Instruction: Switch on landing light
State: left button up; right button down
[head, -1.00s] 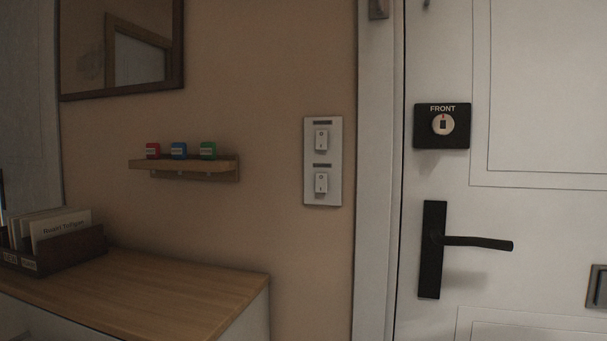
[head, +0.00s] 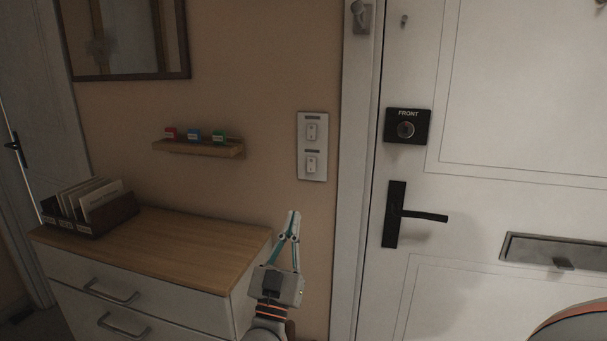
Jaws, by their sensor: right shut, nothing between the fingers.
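A white wall plate (head: 302,146) with two rocker switches is on the tan wall, left of the door frame. The upper switch (head: 312,131) and the lower switch (head: 311,164) each have a small dark label above, too small to read. My right gripper (head: 293,214) is shut and empty, pointing up. In the picture it is below the switch plate and apart from it. My left gripper is not in view.
A dresser with a wooden top (head: 190,240) stands at the left, holding a dark letter box (head: 115,214). A small shelf (head: 199,148) carries red, blue and green blocks. The white door (head: 490,200) has a black handle (head: 425,216) and a FRONT lock (head: 407,127).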

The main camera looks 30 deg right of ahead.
aim_at(311, 167)
jog(key=shift+d, duration=0.15)
jog(key=x, duration=0.4)
jog(key=f+x, duration=0.1)
jog(key=x, duration=0.3)
jog(key=w+d+f+x, duration=0.1)
jog(key=x, duration=0.3)
jog(key=shift+r, duration=0.1)
jog(key=shift+w+d, duration=0.25)
jog(key=shift+d, duration=0.1)
jog(key=shift+d, duration=0.1)
